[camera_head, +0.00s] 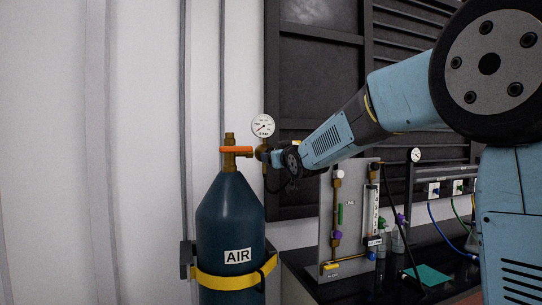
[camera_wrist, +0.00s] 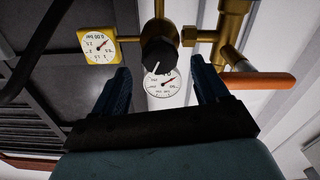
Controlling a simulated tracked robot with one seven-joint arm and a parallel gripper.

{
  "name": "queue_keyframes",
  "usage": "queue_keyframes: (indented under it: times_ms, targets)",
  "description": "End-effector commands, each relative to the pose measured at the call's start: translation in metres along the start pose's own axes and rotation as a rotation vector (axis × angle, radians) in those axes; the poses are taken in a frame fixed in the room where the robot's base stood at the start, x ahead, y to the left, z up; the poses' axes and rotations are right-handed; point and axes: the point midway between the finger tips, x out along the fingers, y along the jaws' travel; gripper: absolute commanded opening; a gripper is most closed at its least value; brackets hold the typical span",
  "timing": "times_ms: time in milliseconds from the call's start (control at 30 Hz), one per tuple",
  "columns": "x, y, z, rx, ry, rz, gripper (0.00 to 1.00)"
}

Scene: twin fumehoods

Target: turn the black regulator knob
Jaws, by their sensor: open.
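The black regulator knob (camera_wrist: 160,53) has a white mark on its face and sits on the brass regulator (camera_wrist: 207,38) in the wrist view. My gripper (camera_wrist: 160,65) is open, with one dark blue finger to the left of the knob and one to the right. Gaps show between the knob and both fingers, and I see no contact. In the head view my gripper (camera_head: 268,156) is at the regulator, on the right side of the blue AIR cylinder (camera_head: 228,210). The knob cannot be made out there.
A round gauge (camera_head: 263,126) stands above the regulator. A yellow-framed gauge (camera_wrist: 98,44) and the orange valve handle (camera_wrist: 258,80) flank the knob. A yellow strap (camera_head: 225,281) holds the cylinder near the wall. A panel with tubes (camera_head: 345,215) stands on the bench at right.

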Motion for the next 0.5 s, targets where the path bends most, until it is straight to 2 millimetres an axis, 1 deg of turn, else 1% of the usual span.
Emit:
queue_keyframes:
  times_ms: [100,300,500]
  targets:
    - [0.015,0.001,0.0,-0.003,-0.001,0.002,0.74]
    - [0.037,0.0,0.001,-0.003,-0.001,0.001,0.74]
    - [0.053,0.0,0.0,-0.001,0.0,0.001,0.74]
